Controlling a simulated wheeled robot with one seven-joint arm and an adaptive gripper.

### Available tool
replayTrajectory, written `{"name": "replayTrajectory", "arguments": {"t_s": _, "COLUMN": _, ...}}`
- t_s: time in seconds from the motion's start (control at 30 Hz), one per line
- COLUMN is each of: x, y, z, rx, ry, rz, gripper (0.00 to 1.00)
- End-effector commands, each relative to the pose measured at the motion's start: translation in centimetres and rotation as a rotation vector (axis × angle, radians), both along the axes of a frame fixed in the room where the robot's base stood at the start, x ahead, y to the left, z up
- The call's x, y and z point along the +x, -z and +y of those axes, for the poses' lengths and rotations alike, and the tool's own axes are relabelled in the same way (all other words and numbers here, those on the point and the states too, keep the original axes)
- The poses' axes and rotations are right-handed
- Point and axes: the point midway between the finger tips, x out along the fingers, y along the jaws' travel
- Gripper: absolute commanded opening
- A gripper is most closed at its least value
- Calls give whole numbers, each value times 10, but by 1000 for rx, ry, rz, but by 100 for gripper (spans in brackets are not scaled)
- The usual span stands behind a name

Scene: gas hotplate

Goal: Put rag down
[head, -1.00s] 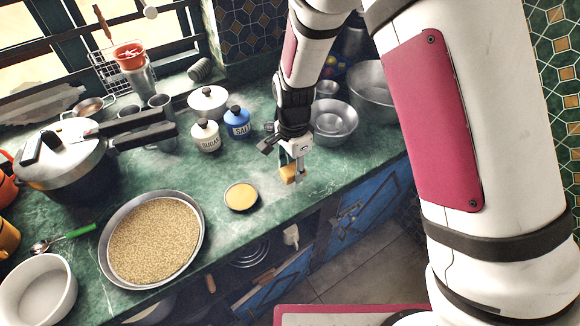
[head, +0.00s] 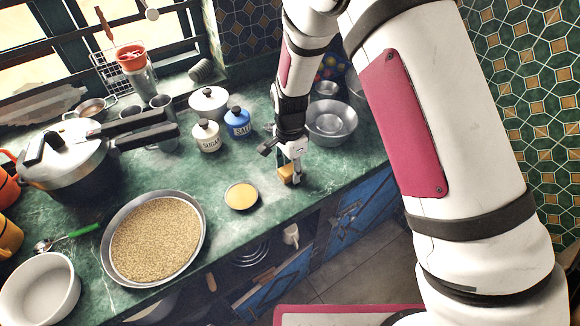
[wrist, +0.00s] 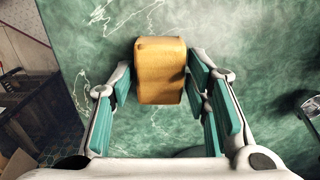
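The only thing at my gripper is a small yellow-orange block-like piece (wrist: 160,72), perhaps the rag folded up. In the wrist view it lies between the two teal-padded fingers of my gripper (wrist: 160,85). A narrow strip of green counter shows between the left pad and the piece; the right pads are against or very close to its right side. The fingers look open around it. In the head view the piece (head: 286,173) is at my gripper (head: 292,174), low over or on the counter near its front edge; contact with the counter is unclear.
The green counter (head: 262,160) is clear around a yellow-topped round dish (head: 241,196). A pan of grain (head: 155,240) stands left. The sugar jar (head: 206,137), salt jar (head: 238,123) and metal bowls (head: 330,122) stand behind. Blue cabinets (head: 352,218) lie below the front edge.

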Motion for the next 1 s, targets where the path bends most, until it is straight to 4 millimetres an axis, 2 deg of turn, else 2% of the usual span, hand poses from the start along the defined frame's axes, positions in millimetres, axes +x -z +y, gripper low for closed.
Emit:
{"name": "replayTrajectory", "arguments": {"t_s": 0.43, "x": 1, "y": 2, "z": 0, "rx": 1, "ry": 1, "rz": -2, "gripper": 57}}
{"name": "replayTrajectory", "arguments": {"t_s": 0.67, "x": 3, "y": -38, "z": 0, "rx": 2, "ry": 0, "rz": -6, "gripper": 57}}
{"name": "replayTrajectory", "arguments": {"t_s": 1.0, "x": 2, "y": -109, "z": 0, "rx": 1, "ry": -1, "rz": -4, "gripper": 57}}
